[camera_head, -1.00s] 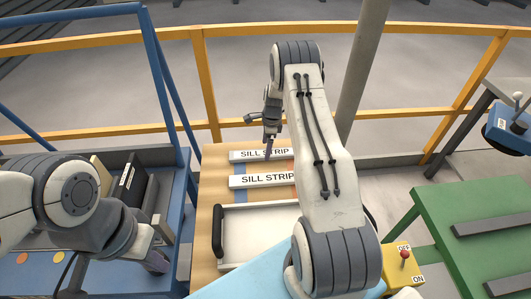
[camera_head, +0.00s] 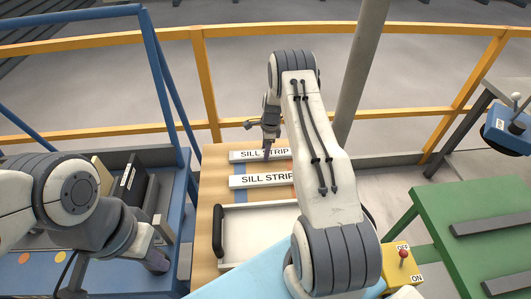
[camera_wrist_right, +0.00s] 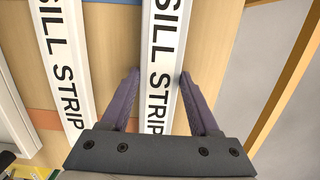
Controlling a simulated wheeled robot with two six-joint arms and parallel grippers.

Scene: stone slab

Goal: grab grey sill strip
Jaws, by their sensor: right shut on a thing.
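Two pale grey strips marked SILL STRIP lie side by side on a wooden board. My right gripper (camera_wrist_right: 160,105) has its purple fingers on both sides of the far strip (camera_wrist_right: 163,50) and is shut on it across its width, over the lettering. This far strip also shows in the head view (camera_head: 240,156), still on the board. The near strip (camera_head: 241,182) lies just in front of it, clear of the fingers, and shows at the left of the wrist view (camera_wrist_right: 62,60). My right arm hides the strips' right ends. My left gripper (camera_head: 155,262) is at lower left, its opening unclear.
A white tray (camera_head: 228,234) with a black handle stands just in front of the strips. A blue cart (camera_head: 180,215) with dark binders is to the left. A yellow switch box (camera_head: 395,270) and green table (camera_head: 465,215) are to the right. A yellow railing (camera_head: 100,132) runs behind.

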